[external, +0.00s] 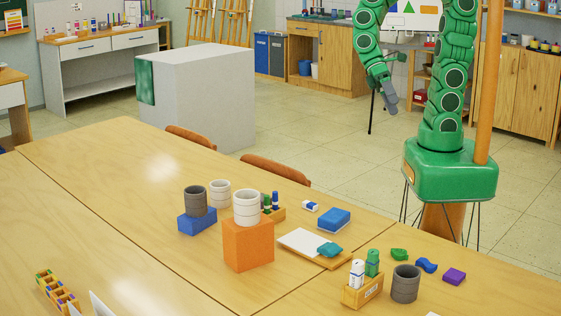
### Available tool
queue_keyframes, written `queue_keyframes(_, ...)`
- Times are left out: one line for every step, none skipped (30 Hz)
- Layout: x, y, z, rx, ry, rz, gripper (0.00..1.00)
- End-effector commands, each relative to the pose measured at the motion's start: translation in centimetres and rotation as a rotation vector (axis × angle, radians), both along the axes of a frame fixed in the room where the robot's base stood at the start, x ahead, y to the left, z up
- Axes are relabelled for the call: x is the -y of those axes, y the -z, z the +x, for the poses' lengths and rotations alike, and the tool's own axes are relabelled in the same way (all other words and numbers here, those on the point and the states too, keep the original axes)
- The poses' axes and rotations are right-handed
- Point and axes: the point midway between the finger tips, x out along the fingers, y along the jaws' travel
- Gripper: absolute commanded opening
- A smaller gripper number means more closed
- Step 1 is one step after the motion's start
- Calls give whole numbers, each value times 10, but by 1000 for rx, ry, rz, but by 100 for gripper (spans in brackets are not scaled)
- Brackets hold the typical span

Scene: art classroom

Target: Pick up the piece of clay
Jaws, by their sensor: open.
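Several small coloured lumps that look like clay lie at the right of the table: a green one (399,254), a blue one (427,265) and a purple block (454,276). A teal lump (330,250) sits on the right end of a white-topped board (303,243). I cannot tell which of these is the piece of clay. My gripper (390,104) hangs at the end of my green arm, pointing down, beyond the table's far edge and well apart from all the lumps. It is open, with nothing seen in it; its fingers are small in this view.
An orange block (248,248) bears a white cup (247,207); a blue block (197,221) bears a dark cup (195,200). A grey cup (405,284) and a wooden bottle holder (362,292) stand near the lumps. Chairs (275,170) line the far edge.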

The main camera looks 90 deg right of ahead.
Motion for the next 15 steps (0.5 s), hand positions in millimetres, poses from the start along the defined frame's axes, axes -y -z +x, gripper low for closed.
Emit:
queue_keyframes(-10,0,7,-25,23,43,85)
queue_keyframes(-16,0,11,-37,37,69,85)
queue_keyframes(-23,-1,17,-52,59,103,85)
queue_keyframes(-29,-3,22,-62,75,129,85)
queue_keyframes(-34,-3,27,-72,92,152,85)
queue_keyframes(-40,-4,34,-88,116,183,85)
queue_keyframes(-44,-4,39,-100,134,205,85)
queue_keyframes(-49,-5,45,-111,152,228,85)
queue_keyframes(-54,-6,53,-124,178,258,85)
queue_keyframes(-58,-7,59,-136,200,281,85)
queue_keyframes(-62,-7,65,-147,219,302,85)
queue_keyframes(-66,-7,73,-164,247,328,85)
queue_keyframes(-69,-7,79,-176,268,348,85)
queue_keyframes(-72,-7,86,-188,290,368,85)
queue_keyframes(-75,-8,94,-203,320,396,85)
